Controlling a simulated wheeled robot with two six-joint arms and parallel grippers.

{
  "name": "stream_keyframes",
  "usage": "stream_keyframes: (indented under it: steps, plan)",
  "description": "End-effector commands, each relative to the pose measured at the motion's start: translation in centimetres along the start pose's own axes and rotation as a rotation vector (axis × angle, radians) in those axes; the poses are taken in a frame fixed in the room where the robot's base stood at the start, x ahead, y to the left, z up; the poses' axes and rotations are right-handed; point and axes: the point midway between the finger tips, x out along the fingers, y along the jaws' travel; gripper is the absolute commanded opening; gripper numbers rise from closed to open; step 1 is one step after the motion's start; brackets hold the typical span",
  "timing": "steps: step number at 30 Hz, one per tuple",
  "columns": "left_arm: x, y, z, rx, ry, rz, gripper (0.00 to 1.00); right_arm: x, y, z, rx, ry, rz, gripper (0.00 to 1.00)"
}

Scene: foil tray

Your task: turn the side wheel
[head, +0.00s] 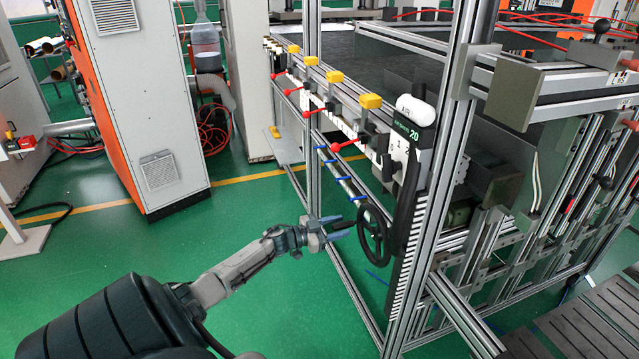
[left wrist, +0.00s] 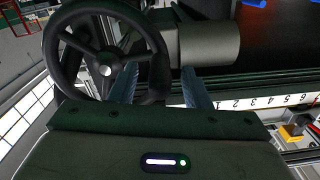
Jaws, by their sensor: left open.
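The side wheel (head: 376,236) is a black spoked handwheel on the near corner post of the metal frame. In the left wrist view the wheel (left wrist: 104,70) fills the upper left, with its hub and spokes clear. My left gripper (head: 336,227) is open, with its blue-grey fingers pointing at the wheel's left side in the head view. In the left wrist view the fingers (left wrist: 163,88) stand apart, and the right part of the rim appears between them. I cannot tell whether they touch it. The right gripper is not in view.
The metal frame's upright post (head: 421,210) stands right beside the wheel. A rail with yellow blocks (head: 370,101) and red-tipped levers runs back from it. An orange and white cabinet (head: 150,110) stands at the back left. Green floor (head: 250,220) is clear left of the frame.

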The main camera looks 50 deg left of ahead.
Motion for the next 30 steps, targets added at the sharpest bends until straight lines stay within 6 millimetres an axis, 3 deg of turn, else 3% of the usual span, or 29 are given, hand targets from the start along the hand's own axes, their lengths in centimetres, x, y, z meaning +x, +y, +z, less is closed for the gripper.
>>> stream_keyframes:
  steps: [9, 15, 30]
  plan:
    - [-5.7, 0.1, 0.4, 0.002, -0.005, 0.004, 0.43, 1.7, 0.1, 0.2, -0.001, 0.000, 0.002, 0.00]
    - [-8.0, 0.1, 0.2, 0.000, -0.004, 0.003, 0.43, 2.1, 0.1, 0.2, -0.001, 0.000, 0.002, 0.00]
    - [-8.8, 0.1, 0.1, 0.000, -0.001, 0.001, 0.43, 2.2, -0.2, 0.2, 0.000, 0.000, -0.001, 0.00]
